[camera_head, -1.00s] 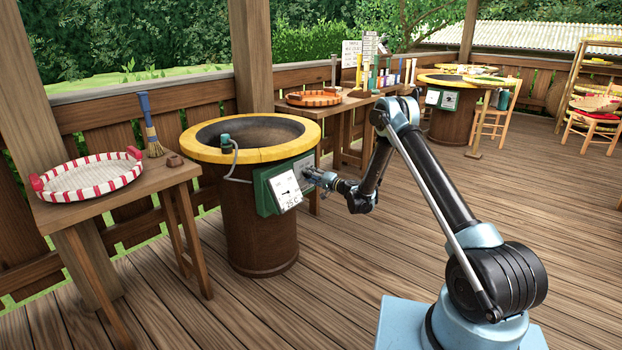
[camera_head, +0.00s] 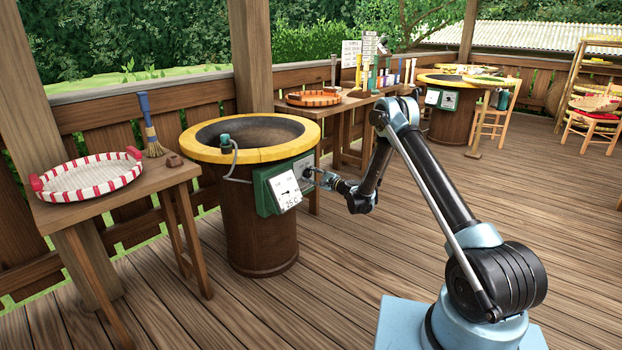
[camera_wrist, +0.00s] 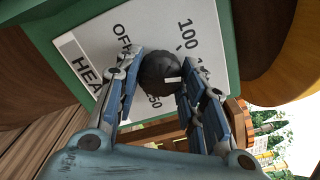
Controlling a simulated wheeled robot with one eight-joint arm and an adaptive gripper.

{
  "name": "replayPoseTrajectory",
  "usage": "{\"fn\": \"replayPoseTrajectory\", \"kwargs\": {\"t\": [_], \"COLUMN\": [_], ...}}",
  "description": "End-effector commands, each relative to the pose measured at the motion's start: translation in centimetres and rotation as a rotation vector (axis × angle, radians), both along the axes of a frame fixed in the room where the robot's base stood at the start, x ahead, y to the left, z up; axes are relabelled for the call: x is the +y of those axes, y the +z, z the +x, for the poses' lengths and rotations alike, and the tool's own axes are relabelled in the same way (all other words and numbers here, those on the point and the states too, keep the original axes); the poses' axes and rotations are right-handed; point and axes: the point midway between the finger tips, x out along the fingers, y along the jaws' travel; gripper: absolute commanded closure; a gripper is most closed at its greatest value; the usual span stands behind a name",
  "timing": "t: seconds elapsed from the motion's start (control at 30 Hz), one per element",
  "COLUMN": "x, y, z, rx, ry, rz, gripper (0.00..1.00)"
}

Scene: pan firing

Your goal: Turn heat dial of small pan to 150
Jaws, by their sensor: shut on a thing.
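The nearer pan (camera_head: 188,150) has a yellow rim and a brown drum. On its side are green boxes with a white gauge (camera_head: 285,188) reading about 25 C and a heat dial panel. The wrist view shows the white panel (camera_wrist: 78,60) with "OFF", "100" and part of "HEAT"; other numbers are partly hidden. My gripper (camera_head: 312,174) is at this panel. In the wrist view, my gripper (camera_wrist: 157,82) has its fingers on either side of the round black dial knob (camera_wrist: 156,68), shut on it. The knob's white mark points rightward toward the right finger, which hides part of the scale.
A table with a red-and-white tray (camera_head: 62,198) and a brush (camera_head: 150,130) stands left of the pan. Another table with an orange tray (camera_head: 313,97) is behind. A farther pan (camera_head: 452,118) stands at the back right. The deck in front is clear.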

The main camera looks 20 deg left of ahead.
Motion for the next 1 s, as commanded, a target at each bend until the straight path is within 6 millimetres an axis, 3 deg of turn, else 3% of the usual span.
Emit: {"fn": "replayPoseTrajectory", "kwargs": {"t": [0.4,0.9,0.93,1.0], "x": [-0.22,-0.15,-0.14,-0.12], "y": [-0.13,-0.13,-0.13,-0.12], "z": [0.14,0.04,0.04,0.03], "rx": [0.154,0.171,0.171,0.171], "ry": [-0.004,-0.003,-0.003,-0.002], "rz": [0.063,0.070,0.069,0.070], "gripper": [0.87,0.87,0.61,0.45]}}
